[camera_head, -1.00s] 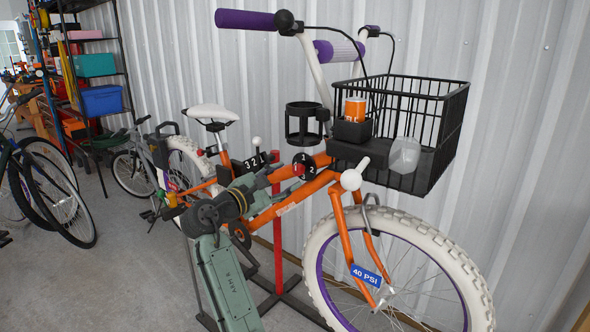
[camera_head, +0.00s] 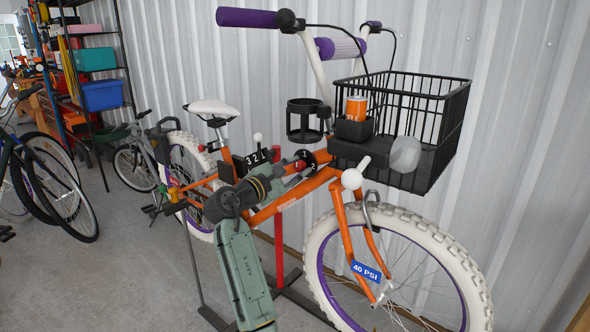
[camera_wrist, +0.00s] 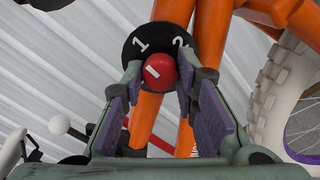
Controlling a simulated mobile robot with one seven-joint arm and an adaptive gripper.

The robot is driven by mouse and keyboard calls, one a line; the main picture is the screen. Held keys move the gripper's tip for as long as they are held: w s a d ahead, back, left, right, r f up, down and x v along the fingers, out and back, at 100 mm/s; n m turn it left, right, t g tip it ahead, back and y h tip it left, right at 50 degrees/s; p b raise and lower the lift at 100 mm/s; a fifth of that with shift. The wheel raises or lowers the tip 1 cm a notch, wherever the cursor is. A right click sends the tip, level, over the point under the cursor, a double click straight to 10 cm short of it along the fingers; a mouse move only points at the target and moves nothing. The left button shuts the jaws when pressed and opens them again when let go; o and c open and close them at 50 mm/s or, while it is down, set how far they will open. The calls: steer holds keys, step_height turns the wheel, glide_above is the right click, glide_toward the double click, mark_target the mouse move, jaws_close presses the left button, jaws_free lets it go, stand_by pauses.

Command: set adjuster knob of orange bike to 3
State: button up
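The orange bike (camera_head: 345,225) stands on a stand, front wheel to the right. On its frame is a black dial (camera_head: 322,156), partly hidden by my gripper (camera_head: 297,165). In the wrist view the dial (camera_wrist: 130,52) shows 1 and 2; the 3 is not visible. Its round red adjuster knob (camera_wrist: 160,73) has a short white mark, left of the knob's middle. My gripper (camera_wrist: 160,84) is open, with a finger on each side of the knob. A gap shows at the left finger; contact at the right is unclear.
A second black dial (camera_head: 257,157) numbered 3, 2, 1 sits left of my gripper. Other bikes (camera_head: 60,195) stand at left; grey floor is clear between.

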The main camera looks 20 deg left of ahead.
jaws_close()
